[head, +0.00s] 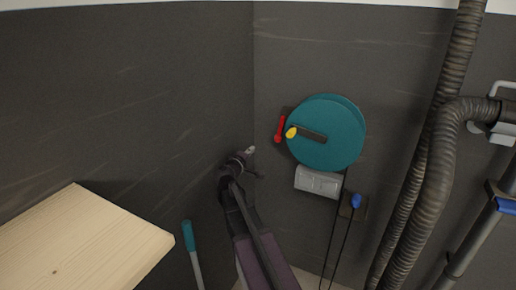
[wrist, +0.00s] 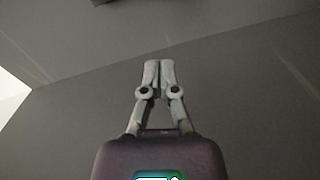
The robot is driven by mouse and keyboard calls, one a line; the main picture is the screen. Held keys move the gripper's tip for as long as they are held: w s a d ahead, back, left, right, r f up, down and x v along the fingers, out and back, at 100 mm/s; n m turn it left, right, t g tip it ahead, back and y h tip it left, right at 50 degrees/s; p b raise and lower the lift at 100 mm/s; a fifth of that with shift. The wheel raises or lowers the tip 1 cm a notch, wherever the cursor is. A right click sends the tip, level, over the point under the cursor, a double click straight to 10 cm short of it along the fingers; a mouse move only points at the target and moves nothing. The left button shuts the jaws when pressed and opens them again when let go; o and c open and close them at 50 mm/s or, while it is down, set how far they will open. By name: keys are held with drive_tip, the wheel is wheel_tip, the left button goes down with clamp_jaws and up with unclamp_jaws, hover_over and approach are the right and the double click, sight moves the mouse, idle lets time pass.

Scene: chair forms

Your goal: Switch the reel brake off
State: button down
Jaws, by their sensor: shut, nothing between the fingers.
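A teal reel (head: 342,133) is mounted on the grey wall, with a dark crank arm (head: 312,136) ending in a yellow knob (head: 291,132). A small red lever (head: 279,129) sits on a dark plate at the reel's left edge; it looks like the reel brake, though no label is readable. My gripper (head: 251,149) is left of and a little below the red lever in the head view, apart from it. In the wrist view my gripper (wrist: 159,66) has its fingers together and empty, in front of bare wall.
A grey box (head: 317,182) and a blue-handled lever (head: 356,201) are below the reel, with dark cords hanging. Thick ribbed hoses (head: 437,165) run down at right. A wooden board (head: 80,240) is at lower left, near a teal-handled rod (head: 188,236).

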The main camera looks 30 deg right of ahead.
sight(280, 129)
drive_tip(key=s+d+x, duration=0.1)
drive_tip(key=s+x, duration=0.1)
drive_tip(key=x, duration=1)
drive_tip(key=shift+d+f+b, duration=0.3)
drive_tip(key=shift+d+b, duration=0.05)
drive_tip(key=shift+d, duration=0.05)
drive_tip(key=shift+s, duration=0.1)
